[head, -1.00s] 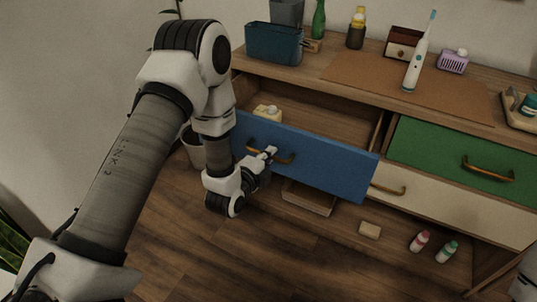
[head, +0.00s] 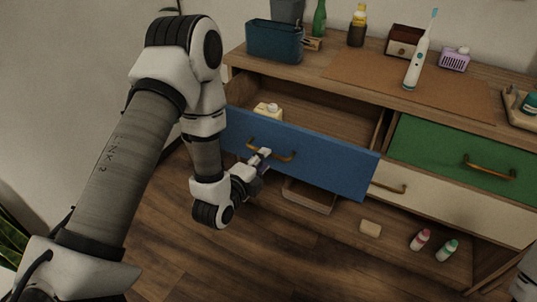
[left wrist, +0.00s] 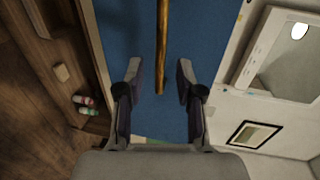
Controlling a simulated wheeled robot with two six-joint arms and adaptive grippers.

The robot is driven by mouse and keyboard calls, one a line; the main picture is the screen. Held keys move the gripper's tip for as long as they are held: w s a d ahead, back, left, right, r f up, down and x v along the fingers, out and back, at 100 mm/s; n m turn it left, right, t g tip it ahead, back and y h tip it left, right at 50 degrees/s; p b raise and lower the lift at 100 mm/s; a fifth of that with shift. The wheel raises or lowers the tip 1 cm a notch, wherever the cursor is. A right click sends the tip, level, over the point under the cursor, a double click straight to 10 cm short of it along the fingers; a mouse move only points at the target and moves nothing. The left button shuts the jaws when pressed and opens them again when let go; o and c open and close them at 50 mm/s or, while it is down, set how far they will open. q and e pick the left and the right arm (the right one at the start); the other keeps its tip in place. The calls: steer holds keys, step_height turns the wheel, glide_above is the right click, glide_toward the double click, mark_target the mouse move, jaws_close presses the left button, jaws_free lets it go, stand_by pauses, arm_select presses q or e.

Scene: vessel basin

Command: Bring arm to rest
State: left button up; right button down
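My left arm comes in from the left in the head view. In the left wrist view the two fingers (left wrist: 158,78) are apart, with nothing clamped. The handle bar (left wrist: 163,45) runs down the picture between the fingertips, without visible contact. My right gripper is not in view.
The green drawer (head: 450,158) and cream drawer (head: 440,205) are shut. The cabinet top bears a teal bin (head: 274,41) and a toothbrush (head: 417,60). A sponge-like block (head: 370,228) and two small bottles (head: 420,240) sit low down. Left foreground floor is open.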

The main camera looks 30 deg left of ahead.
arm_select(q)
steer(key=v, duration=0.3)
stand_by(0.4)
steer(key=s+d+f+n+g, duration=0.2)
steer(key=s+f+n+g, duration=0.35)
steer(key=s+f, duration=0.5)
steer(key=s+d+f+n+g, duration=0.2)
steer(key=s+f+n+g, duration=0.4)
steer(key=s+f, duration=0.4)
steer(key=s+f+n+g, duration=0.2)
steer(key=s+n+g, duration=0.2)
steer(key=s+n, duration=0.15)
step_height(320, 180, up, 12)
steer(key=n+p, duration=0.1)
steer(key=p, duration=1.1)
steer(key=shift+w+a+r+p, duration=0.25)
steer(key=shift+a+p, duration=0.05)
steer(key=shift+p, duration=0.1)
